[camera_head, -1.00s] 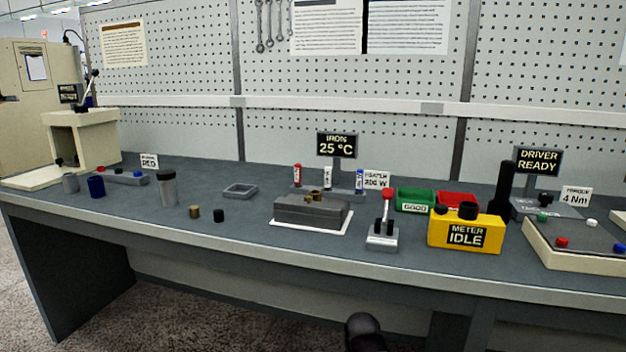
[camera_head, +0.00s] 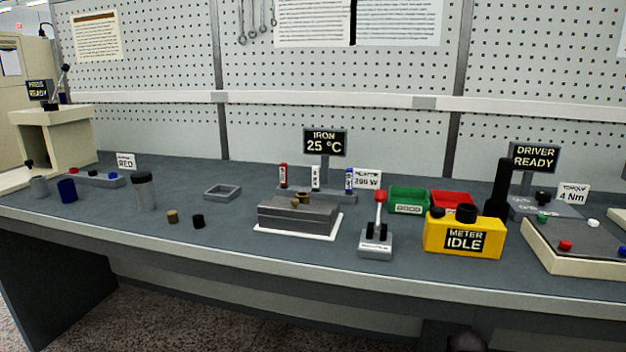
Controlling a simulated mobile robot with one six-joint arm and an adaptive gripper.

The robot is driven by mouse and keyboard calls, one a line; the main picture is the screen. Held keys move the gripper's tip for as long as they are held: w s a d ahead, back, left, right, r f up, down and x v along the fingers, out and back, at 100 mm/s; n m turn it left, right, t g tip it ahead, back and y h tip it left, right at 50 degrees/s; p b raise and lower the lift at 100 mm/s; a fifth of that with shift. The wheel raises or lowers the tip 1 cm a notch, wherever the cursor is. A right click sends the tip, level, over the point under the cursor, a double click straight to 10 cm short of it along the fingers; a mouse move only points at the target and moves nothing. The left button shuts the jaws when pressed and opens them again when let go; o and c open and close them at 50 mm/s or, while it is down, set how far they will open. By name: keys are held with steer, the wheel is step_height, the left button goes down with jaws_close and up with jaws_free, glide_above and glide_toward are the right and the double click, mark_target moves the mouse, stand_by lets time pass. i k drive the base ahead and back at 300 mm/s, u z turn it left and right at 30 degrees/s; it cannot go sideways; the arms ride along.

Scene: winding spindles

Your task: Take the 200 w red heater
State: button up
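The red heater (camera_head: 283,176) is a small upright cylinder with a pale band. It stands at the left end of a low grey rack (camera_head: 333,197) behind the iron block. A white heater (camera_head: 315,178) stands in the middle and a blue one (camera_head: 349,180) at the right. A card reading "HEATER 200 W" (camera_head: 367,180) stands beside the blue one. The small print on the heaters is too blurred to read. My gripper is not in view; only a dark rounded shape, probably part of my arm, shows at the bottom edge.
The grey iron block (camera_head: 297,216) with brass pieces on top stands in front of the rack. A red-knobbed lever stand (camera_head: 376,243), yellow meter (camera_head: 463,236) and green bin (camera_head: 408,201) are to the right. A small empty tray (camera_head: 222,191) lies left, with clear bench around it.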

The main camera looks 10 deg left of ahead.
mark_target(283, 166)
steer(key=z, duration=0.55)
steer(key=k, duration=1.15)
steer(key=u, duration=1.25)
steer(key=i, duration=0.7)
steer(key=z, duration=0.15)
